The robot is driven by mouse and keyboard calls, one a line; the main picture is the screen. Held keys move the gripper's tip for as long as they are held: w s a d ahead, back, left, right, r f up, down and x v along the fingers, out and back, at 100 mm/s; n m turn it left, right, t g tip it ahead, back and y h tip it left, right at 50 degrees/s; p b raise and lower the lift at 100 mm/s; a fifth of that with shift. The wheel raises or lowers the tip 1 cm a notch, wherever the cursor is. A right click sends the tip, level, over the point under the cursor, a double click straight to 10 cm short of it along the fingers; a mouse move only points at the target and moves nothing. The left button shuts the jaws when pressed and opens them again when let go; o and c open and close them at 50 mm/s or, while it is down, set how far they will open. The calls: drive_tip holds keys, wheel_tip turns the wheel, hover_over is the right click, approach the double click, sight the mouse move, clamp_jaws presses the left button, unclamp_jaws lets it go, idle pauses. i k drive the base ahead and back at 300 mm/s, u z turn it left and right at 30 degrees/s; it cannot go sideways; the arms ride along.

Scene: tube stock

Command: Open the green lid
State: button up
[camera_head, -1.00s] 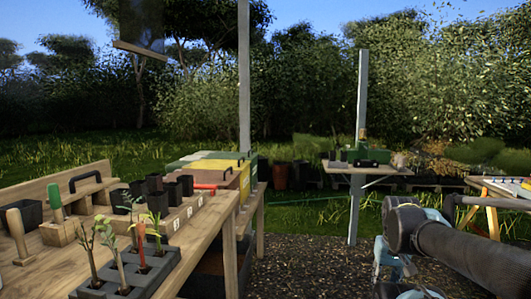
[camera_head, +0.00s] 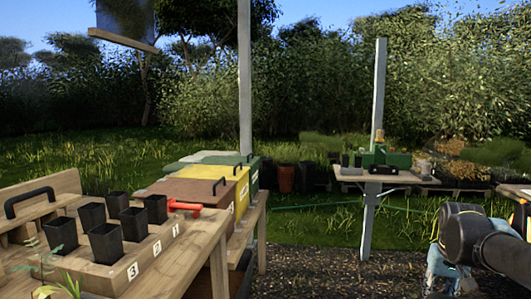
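The green lid (camera_head: 232,160) is on a box at the back of a row of lidded boxes, left of the middle of the head view. It has a small dark handle near its right edge and looks closed. A yellow lid (camera_head: 219,173) and a brown lid (camera_head: 192,187) lie in front of it, each with a dark handle. A part of my own arm shows at the lower right, well apart from the boxes. My gripper is not in view.
A wooden bench (camera_head: 185,262) at the left holds a block of black pots (camera_head: 107,243) and a red tool (camera_head: 184,207). A grey post (camera_head: 245,85) rises behind the boxes. A second post (camera_head: 374,120) stands at a small table. Gravel ground (camera_head: 315,268) between is clear.

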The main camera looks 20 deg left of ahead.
sight(248, 160)
drive_tip(key=u, duration=0.15)
drive_tip(key=i, duration=1)
drive_tip(key=u, duration=1)
drive_tip(key=i, duration=0.7)
drive_tip(key=u, duration=0.5)
